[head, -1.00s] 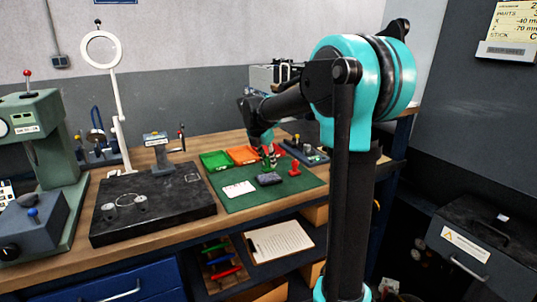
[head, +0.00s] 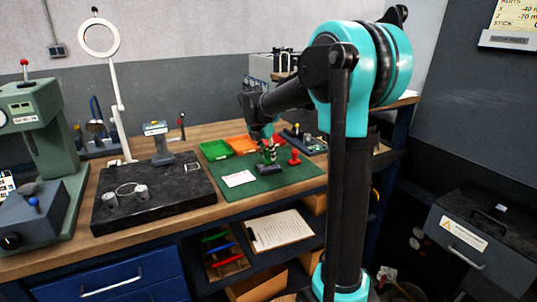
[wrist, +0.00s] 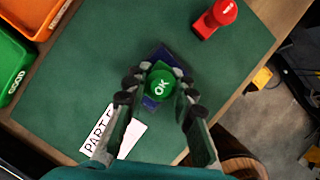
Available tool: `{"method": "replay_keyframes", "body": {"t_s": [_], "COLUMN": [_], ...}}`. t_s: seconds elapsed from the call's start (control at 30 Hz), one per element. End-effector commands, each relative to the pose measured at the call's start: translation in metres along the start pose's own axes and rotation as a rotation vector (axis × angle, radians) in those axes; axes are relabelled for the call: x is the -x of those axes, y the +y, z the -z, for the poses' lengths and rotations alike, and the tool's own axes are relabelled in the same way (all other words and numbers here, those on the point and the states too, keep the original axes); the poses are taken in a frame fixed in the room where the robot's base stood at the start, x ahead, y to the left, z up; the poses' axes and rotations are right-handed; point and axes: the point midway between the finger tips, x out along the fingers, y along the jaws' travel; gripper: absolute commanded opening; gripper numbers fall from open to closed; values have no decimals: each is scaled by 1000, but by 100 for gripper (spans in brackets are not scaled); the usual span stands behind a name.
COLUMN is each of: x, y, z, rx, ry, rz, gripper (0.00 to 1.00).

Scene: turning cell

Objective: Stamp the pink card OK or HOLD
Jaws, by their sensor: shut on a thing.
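My gripper (wrist: 160,90) is shut on the green OK stamp (wrist: 160,85), its round top up between the fingers. The stamp is over the dark blue ink pad (wrist: 156,102); I cannot tell whether they touch. In the head view my gripper (head: 268,152) is just above the pad (head: 271,169). The card (head: 238,178) lies on the green mat left of the pad and looks almost white. In the wrist view the card (wrist: 126,137) shows "PART" and is partly behind a finger. The red stamp (wrist: 216,18) stands on the mat, also seen in the head view (head: 294,157).
A green bin (head: 216,150) and an orange bin (head: 240,146) stand behind the mat (head: 270,183). A black plate (head: 150,205) with fixtures and a ring-lamp stand (head: 115,75) are to the left. Small items stand at the bench's right.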

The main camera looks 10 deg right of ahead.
Motion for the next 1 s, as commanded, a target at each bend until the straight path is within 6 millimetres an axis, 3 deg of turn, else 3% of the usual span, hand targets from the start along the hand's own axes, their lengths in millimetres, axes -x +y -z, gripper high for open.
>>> {"method": "replay_keyframes", "body": {"t_s": [1.0], "x": [-9], "y": [0], "z": [4], "rx": [0], "ry": [0], "rz": [0], "gripper": [5]}}
